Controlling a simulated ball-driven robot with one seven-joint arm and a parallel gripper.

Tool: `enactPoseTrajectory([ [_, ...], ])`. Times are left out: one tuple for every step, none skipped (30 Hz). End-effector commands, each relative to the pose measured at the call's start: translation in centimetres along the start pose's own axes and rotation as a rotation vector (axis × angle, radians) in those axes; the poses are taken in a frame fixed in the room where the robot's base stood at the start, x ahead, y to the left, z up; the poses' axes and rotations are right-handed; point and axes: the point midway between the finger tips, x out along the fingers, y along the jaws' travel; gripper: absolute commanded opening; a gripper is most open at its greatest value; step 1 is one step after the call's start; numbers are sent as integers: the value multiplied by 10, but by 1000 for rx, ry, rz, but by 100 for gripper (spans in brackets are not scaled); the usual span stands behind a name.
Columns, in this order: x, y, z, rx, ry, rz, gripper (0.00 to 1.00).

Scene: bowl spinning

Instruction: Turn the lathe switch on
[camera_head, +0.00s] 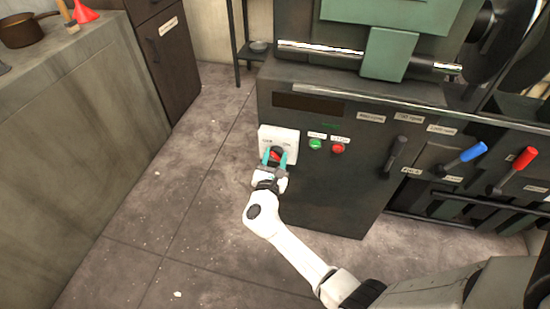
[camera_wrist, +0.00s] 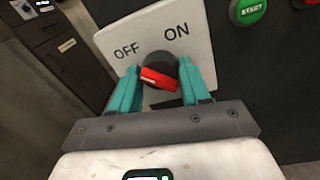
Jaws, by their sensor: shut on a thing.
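The lathe switch is a white plate (camera_head: 266,135) marked OFF on the left and ON on the right, on the front of the lathe cabinet (camera_head: 330,190). The plate also shows in the wrist view (camera_wrist: 190,40). Its dark round knob (camera_wrist: 157,62) carries a red handle (camera_wrist: 160,79). My gripper (camera_head: 275,154) has its two teal fingers on either side of the red handle, shut on it; the fingers also show in the wrist view (camera_wrist: 159,68). The handle's tip lies low, below the lettering; I cannot tell exactly which mark it points to.
A green START button (camera_head: 315,144) and a red button (camera_head: 338,148) sit right of the switch. Black (camera_head: 397,148), blue (camera_head: 472,153) and red (camera_head: 524,158) levers stick out further right. A concrete counter (camera_head: 60,130) stands left. The floor (camera_head: 190,210) between is clear.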

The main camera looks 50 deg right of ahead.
Motion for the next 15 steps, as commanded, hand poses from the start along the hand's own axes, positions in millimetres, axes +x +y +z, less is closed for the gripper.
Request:
enactPoseTrajectory([
  [0, -1, -1, 0, 0, -1, 16],
  [0, -1, -1, 1, 0, -1, 16],
  [0, -1, -1, 3, 0, -1, 16],
  [0, -1, -1, 6, 0, -1, 16],
  [0, -1, -2, 11, -1, -1, 16],
  [0, -1, -2, 18, -1, -1, 16],
  [0, -1, -2, 26, -2, -1, 16],
  [0, -2, -3, 36, -2, -1, 16],
  [0, -2, -4, 51, -3, -1, 16],
  [0, -2, -4, 64, -4, -1, 16],
  [0, -2, -4, 78, -6, 0, 16],
  [0, -2, -5, 101, -7, 0, 16],
  [0, -2, -6, 119, -9, 1, 16],
  [0, -2, -6, 139, -11, 1, 16],
  [0, -3, -7, 169, -12, 1, 16],
])
